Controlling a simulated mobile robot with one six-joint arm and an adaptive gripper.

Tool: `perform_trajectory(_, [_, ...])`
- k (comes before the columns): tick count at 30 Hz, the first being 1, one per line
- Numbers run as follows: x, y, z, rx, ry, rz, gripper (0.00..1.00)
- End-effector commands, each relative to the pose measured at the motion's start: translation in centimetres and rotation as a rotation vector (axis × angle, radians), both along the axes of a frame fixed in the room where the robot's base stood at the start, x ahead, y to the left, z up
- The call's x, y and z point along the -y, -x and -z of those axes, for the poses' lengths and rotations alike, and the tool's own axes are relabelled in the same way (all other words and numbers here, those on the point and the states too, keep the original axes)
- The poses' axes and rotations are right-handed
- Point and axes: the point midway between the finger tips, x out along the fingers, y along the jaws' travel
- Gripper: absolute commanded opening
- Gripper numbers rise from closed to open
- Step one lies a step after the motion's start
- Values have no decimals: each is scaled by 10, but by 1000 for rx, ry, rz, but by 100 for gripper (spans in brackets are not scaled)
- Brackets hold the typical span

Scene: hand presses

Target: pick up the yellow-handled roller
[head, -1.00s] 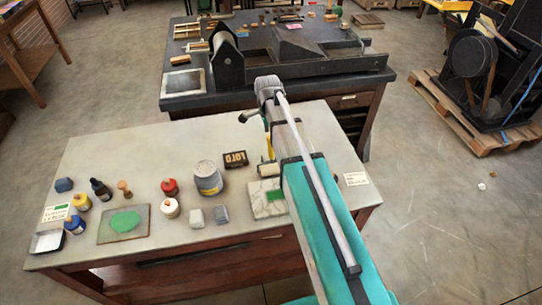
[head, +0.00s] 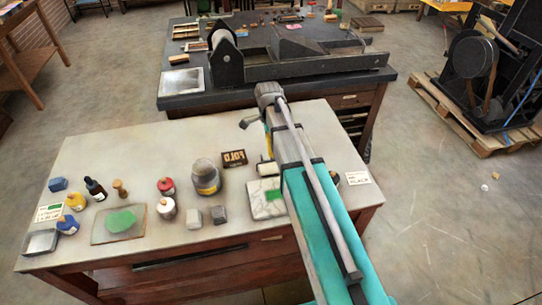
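The roller shows only in part beside my arm: its pale cylinder (head: 266,168) lies on the pale table near a marble slab (head: 262,208). A bit of yellow (head: 268,138), which looks like its handle, shows just above, at the arm's left edge. My arm reaches over the table from the lower right and covers the rest. My gripper (head: 250,121) is mostly hidden behind the wrist; only a small grey part sticks out on the left, close to the yellow bit. I cannot see whether its fingers are open or touch the roller.
Left of the roller are a dark type block (head: 234,158), a grey-lidded jar (head: 206,177), several ink bottles, a green-inked slab (head: 119,224) and a metal tray (head: 40,242). A card (head: 359,177) lies right of my arm. A dark press table (head: 190,100) stands behind.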

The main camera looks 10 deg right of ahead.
Motion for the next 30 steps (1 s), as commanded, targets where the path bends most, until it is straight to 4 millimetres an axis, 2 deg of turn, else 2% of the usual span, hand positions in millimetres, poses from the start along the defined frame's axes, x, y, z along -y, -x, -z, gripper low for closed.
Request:
perform_trajectory(1, [0,1,7,0,0,0,83])
perform_trajectory(6, [0,1,13,0,0,-1,83])
perform_trajectory(26, [-1,2,13,0,0,-1,83])
perform_trajectory(30, [-1,1,13,0,0,-1,59])
